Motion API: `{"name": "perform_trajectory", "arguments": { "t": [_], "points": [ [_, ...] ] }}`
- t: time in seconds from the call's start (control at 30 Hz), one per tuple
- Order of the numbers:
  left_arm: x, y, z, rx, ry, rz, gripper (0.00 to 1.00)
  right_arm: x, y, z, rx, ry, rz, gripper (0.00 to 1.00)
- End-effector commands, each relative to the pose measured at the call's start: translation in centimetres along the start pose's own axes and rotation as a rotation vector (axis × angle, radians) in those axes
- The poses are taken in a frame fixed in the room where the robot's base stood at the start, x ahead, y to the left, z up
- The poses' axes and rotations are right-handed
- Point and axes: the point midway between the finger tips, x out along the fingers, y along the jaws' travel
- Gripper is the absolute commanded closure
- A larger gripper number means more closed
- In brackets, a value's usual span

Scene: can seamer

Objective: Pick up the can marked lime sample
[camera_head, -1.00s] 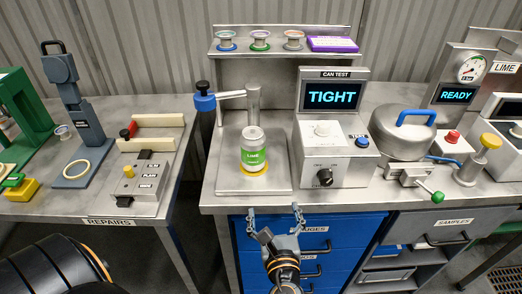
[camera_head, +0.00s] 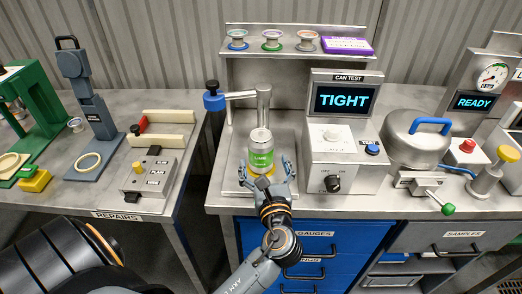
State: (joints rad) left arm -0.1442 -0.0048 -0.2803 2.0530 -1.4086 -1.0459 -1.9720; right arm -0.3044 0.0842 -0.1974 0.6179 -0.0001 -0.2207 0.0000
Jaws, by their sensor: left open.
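The can marked lime (camera_head: 261,154) is silver with a green label. It stands upright on a yellow ring on the can tester's metal plate (camera_head: 232,177). My left gripper (camera_head: 264,170) is open in front of the can, one finger toward each side of its lower part. I cannot tell whether the fingers touch it. The gripper partly hides the can's base and the yellow ring. My right gripper is out of view.
A post with a blue-ended lever (camera_head: 215,102) stands behind the can. The can test box (camera_head: 341,155), reading TIGHT, is close on the right. A shelf (camera_head: 292,53) with several spools is above. The repairs bench (camera_head: 110,203) is left, across a gap.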

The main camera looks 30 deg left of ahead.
Motion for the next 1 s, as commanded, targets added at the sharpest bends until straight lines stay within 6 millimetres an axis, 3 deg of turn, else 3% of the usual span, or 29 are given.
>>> {"name": "perform_trajectory", "arguments": {
  "t": [0.3,0.6,1.0],
  "points": [
    [4.3,0.1,0.6,0.001,-0.001,0.0,0.12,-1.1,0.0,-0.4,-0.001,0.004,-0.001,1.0],
    [4.8,0.1,0.5,0.0,0.001,-0.001,0.12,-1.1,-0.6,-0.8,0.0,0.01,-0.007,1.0],
    [4.8,0.1,0.6,-0.001,-0.002,-0.001,0.94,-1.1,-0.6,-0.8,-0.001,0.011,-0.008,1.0]
  ]
}}
